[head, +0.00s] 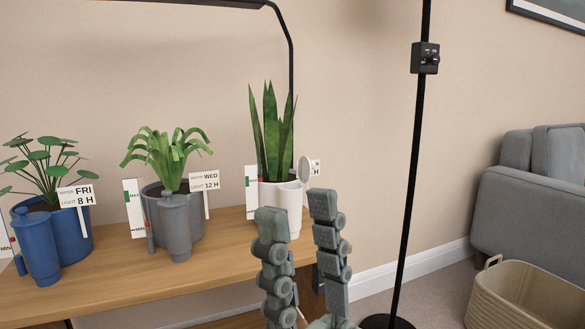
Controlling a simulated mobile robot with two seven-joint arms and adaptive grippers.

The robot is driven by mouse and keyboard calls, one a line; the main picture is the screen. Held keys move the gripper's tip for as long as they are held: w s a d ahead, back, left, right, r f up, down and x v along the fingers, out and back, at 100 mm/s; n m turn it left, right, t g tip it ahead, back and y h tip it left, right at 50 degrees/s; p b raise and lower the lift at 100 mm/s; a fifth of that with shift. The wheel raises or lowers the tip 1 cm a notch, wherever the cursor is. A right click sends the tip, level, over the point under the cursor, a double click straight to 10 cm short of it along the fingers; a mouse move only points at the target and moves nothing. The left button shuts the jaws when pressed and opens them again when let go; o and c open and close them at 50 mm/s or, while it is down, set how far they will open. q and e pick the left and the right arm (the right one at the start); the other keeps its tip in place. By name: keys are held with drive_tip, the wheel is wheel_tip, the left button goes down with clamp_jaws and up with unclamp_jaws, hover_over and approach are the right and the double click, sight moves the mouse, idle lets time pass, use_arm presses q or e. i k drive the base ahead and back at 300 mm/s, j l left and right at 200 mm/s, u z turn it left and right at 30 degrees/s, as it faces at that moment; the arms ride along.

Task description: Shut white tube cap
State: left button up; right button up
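The white pot (267,196) with a snake plant stands at the right end of the wooden shelf. A white tube (291,197) is on its front right side. Its round cap (304,169) stands up on edge above the tube, so the cap is open. My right gripper (297,213) is in front of and below the tube, with its two grey fingers spread apart and nothing seen between them. The left finger overlaps the pot's lower part in the view. Whether the fingers touch the pot cannot be told. My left gripper is not in view.
A grey pot (198,216) and a blue pot (74,238), each with a tube and label, stand left on the shelf (120,276). A black lamp pole (411,170) rises right of the gripper. A basket (525,297) and grey sofa (515,205) are farther right.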

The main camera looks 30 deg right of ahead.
sight(308, 166)
drive_tip(key=i+l+u, duration=0.1)
drive_tip(key=l, duration=0.4)
drive_tip(key=i+l, duration=0.2)
drive_tip(key=l, duration=0.3)
drive_tip(key=i+l+u, duration=0.15)
drive_tip(key=l, duration=0.35)
drive_tip(key=i+l+u, duration=0.1)
drive_tip(key=l, duration=0.4)
drive_tip(key=i+l, duration=0.1)
drive_tip(key=l, duration=0.45)
drive_tip(key=i+u, duration=0.05)
